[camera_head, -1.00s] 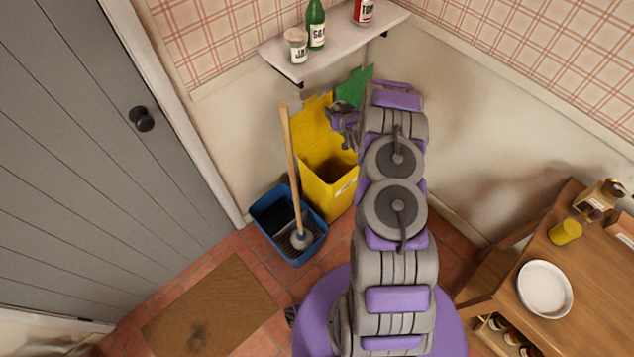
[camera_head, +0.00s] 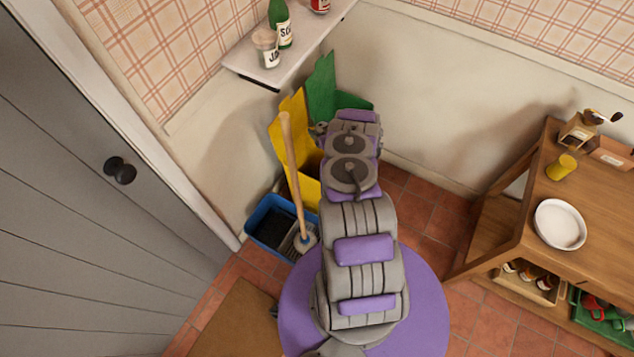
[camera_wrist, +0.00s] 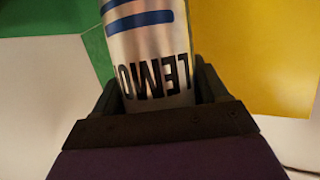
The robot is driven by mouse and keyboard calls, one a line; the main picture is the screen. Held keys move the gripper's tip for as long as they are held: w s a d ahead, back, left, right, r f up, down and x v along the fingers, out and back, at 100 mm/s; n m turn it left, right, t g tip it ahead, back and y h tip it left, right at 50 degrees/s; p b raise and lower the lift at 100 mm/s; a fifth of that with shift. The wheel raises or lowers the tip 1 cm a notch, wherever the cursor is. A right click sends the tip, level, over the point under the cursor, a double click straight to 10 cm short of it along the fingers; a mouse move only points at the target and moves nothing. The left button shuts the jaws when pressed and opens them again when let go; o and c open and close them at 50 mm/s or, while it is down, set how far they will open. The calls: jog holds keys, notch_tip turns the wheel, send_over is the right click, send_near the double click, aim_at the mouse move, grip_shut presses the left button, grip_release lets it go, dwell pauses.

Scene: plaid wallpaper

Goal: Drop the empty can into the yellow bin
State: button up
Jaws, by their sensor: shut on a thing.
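In the wrist view my gripper (camera_wrist: 160,110) is shut on a silver can (camera_wrist: 150,50) with a blue band and dark "LEMO…" lettering; the can's far end is cut off by the frame. The yellow bin (camera_head: 290,130) stands in the corner, its raised lid showing in the head view, and part of its opening and front hidden behind my arm. A yellow surface (camera_wrist: 270,60) fills the right of the wrist view. In the head view the can is hidden, and only a small part of my gripper shows beside the bin's opening.
A green bin (camera_head: 322,92) stands right of the yellow one. A blue mop bucket (camera_head: 270,222) with a wooden-handled mop (camera_head: 292,165) stands in front. A wall shelf (camera_head: 300,55) holds a jar and bottle above. A wooden table (camera_head: 590,270) is at right.

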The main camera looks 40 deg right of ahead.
jog(key=f, duration=0.1)
jog(key=a+f+b, duration=0.1)
jog(key=f+b, duration=0.1)
jog(key=shift+a, duration=0.25)
jog(key=shift+a+f+b, duration=0.3)
jog(key=shift+a+f, duration=0.1)
jog(key=shift+a, duration=0.1)
jog(key=shift+f, duration=0.1)
jog(key=shift+d+f, duration=0.15)
jog(key=shift+d, duration=0.5)
jog(key=o, duration=0.8)
jog(key=shift+d, duration=0.25)
jog(key=shift+o, duration=1.3)
jog(key=shift+w+a, duration=0.1)
jog(key=shift+a, duration=0.2)
jog(key=shift+a+r, duration=0.2)
jog(key=shift+a, duration=0.2)
jog(key=shift+s+d, duration=0.1)
jog(key=shift+s, duration=0.2)
jog(key=p+v, duration=0.5)
jog(key=v, duration=1.2)
jog(key=shift+p, duration=0.35)
jog(key=shift+w+a+r, duration=0.1)
jog(key=shift+a+r, duration=0.05)
jog(key=shift+a, duration=0.1)
